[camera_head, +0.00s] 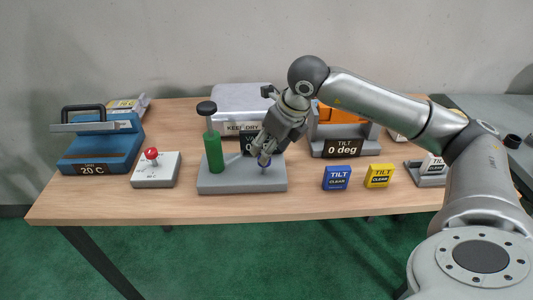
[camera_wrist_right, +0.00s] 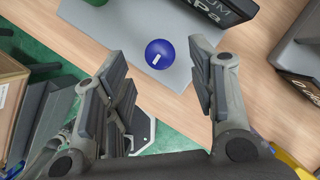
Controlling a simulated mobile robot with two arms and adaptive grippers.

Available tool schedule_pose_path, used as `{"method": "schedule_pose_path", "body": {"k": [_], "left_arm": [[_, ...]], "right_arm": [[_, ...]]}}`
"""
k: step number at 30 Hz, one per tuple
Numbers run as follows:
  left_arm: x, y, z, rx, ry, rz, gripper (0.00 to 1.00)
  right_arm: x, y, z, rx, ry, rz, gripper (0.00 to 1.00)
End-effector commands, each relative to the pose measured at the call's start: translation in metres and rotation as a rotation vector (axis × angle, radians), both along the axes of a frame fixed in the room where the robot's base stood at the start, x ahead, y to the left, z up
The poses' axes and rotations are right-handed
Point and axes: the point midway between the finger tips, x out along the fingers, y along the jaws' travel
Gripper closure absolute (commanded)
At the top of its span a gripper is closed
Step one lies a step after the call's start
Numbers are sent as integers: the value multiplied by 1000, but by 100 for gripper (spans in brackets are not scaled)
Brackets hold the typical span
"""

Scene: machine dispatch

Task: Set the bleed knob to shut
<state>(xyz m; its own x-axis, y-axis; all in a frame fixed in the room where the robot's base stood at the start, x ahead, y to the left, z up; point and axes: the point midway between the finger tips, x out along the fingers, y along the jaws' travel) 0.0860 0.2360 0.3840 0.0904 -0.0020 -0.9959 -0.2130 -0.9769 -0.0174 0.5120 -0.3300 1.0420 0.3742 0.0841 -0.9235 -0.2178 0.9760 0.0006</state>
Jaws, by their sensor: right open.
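The bleed knob, a round blue knob (camera_wrist_right: 160,53) with a short white mark on its top, sits on a grey base plate (camera_head: 215,187). In the head view only a little of the knob (camera_head: 265,163) shows under my right gripper (camera_head: 263,153). In the right wrist view my right gripper (camera_wrist_right: 163,82) is open, with the knob ahead of the gap between its fingers and nothing held. The dark vacuum display (camera_wrist_right: 222,10), with part of its reading hidden in the head view, stands behind the knob. My left gripper is not in view.
A green pump (camera_head: 213,150) with a black handle stands left of the knob on the plate. Farther left are a box with a red-topped lever (camera_head: 155,172) and a blue press (camera_head: 100,150). Blue (camera_head: 337,178) and yellow (camera_head: 379,176) tilt blocks stand to the right.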

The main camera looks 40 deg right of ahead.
Motion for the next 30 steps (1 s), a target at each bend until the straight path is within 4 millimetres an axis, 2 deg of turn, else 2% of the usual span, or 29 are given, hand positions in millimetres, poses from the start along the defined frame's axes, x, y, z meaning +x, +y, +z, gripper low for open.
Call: {"method": "schedule_pose_path", "body": {"k": [1,6,12,30], "left_arm": [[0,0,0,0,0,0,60],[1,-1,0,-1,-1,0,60],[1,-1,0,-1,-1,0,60],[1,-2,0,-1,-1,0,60]], "right_arm": [[-4,-2,12,-1,-4,-1,48],[-17,-4,44,0,-4,1,48],[-26,-6,66,0,-1,0,48],[-29,-7,70,0,0,0,48]]}}
